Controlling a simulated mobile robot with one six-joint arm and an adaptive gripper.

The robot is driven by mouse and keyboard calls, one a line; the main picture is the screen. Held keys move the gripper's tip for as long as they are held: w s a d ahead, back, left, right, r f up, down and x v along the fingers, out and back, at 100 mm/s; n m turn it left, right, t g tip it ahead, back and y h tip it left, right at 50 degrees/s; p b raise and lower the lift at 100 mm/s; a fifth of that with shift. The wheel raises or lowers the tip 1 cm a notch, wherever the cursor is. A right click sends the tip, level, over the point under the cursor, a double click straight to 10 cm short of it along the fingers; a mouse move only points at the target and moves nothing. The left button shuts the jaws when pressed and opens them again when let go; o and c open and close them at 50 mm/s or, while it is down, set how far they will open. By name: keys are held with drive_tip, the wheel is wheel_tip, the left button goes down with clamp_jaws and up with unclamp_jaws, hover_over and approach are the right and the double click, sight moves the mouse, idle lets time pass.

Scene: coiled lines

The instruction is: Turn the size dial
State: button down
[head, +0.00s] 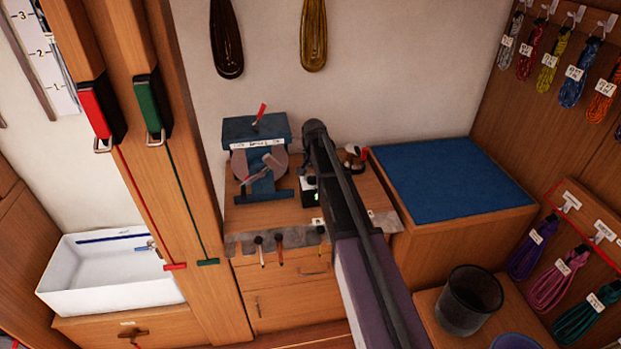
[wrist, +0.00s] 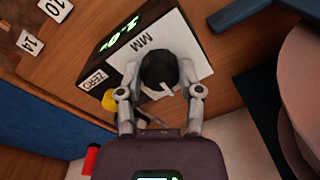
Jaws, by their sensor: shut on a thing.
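The size dial (wrist: 158,66) is a black round knob with a white pointer mark. It sits on the pale panel marked MM of a dark box (wrist: 112,48) with a green lit display, whose digits I cannot read surely. My gripper (wrist: 160,84) has one finger on each side of the knob and is shut on it. A ZERO label (wrist: 93,80) and a yellow button (wrist: 108,99) are beside the dial. In the head view the box (head: 308,197) is on the wooden bench, and my arm hides the dial and most of the gripper.
A blue machine with grey discs (head: 258,133) stands just left of the box. Small red, white and dark items (head: 354,156) lie to its right. A blue-topped cabinet (head: 449,178) is clear. A dark bin (head: 468,301) stands at front right, a white sink (head: 110,272) at left.

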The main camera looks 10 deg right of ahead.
drive_tip(key=n, duration=0.5)
drive_tip(key=shift+n, duration=0.3)
drive_tip(key=n, duration=0.5)
drive_tip(key=shift+n, duration=0.3)
drive_tip(key=shift+c, duration=1.3)
unclamp_jaws()
drive_tip(key=shift+w, duration=0.1)
